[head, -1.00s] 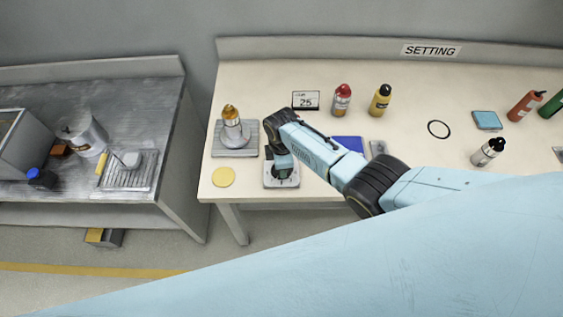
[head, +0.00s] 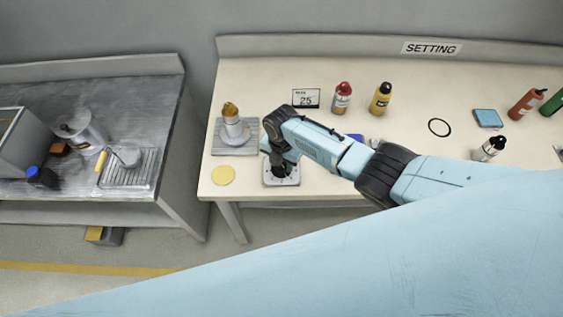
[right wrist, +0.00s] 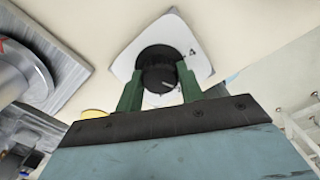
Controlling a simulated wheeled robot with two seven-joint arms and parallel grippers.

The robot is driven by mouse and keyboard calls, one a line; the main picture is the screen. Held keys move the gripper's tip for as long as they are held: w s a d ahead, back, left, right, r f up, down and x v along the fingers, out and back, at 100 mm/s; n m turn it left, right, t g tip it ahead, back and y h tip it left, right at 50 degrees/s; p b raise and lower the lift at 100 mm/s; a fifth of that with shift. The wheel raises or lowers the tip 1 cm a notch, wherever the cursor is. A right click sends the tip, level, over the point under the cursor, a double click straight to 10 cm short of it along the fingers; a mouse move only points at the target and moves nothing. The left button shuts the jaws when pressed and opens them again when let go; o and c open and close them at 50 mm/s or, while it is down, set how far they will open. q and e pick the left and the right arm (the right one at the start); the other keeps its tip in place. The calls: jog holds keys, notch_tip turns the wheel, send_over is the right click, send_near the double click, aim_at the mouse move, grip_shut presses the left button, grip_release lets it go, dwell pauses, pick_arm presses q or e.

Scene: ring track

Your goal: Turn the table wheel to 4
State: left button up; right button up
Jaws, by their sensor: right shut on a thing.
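The table wheel is a dark round knob (right wrist: 157,60) on a pale square plate (right wrist: 190,28), and the plate also shows near the front left of the light table in the head view (head: 292,181). My right gripper (right wrist: 159,82) is shut on the knob, with its green fingers on either side of it. A short white line shows on the knob, and a small dark mark on the plate beside it is too small to read surely. In the head view my right wrist stands over the plate and hides part of the knob. My left gripper is not in view.
A card reading 25 (head: 306,98), a metal piece with an amber top (head: 232,124) on a grey plate, and a yellow disc (head: 223,175) stand near the plate. Red (head: 342,99) and yellow (head: 380,98) bottles stand behind my arm. A grey bench is at left.

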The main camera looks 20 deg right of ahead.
jog(key=n+b, duration=0.1)
jog(key=n, duration=0.4)
jog(key=shift+f+n, duration=0.1)
jog(key=shift+n, duration=0.2)
jog(key=shift+n+b, duration=1)
jog(key=shift+n, duration=1.3)
jog(key=shift+s, duration=0.1)
jog(key=o, duration=1)
jog(key=shift+r, duration=0.6)
notch_tip(320, 180, up, 12)
jog(key=shift+r+p, duration=0.2)
jog(key=shift+p, duration=0.4)
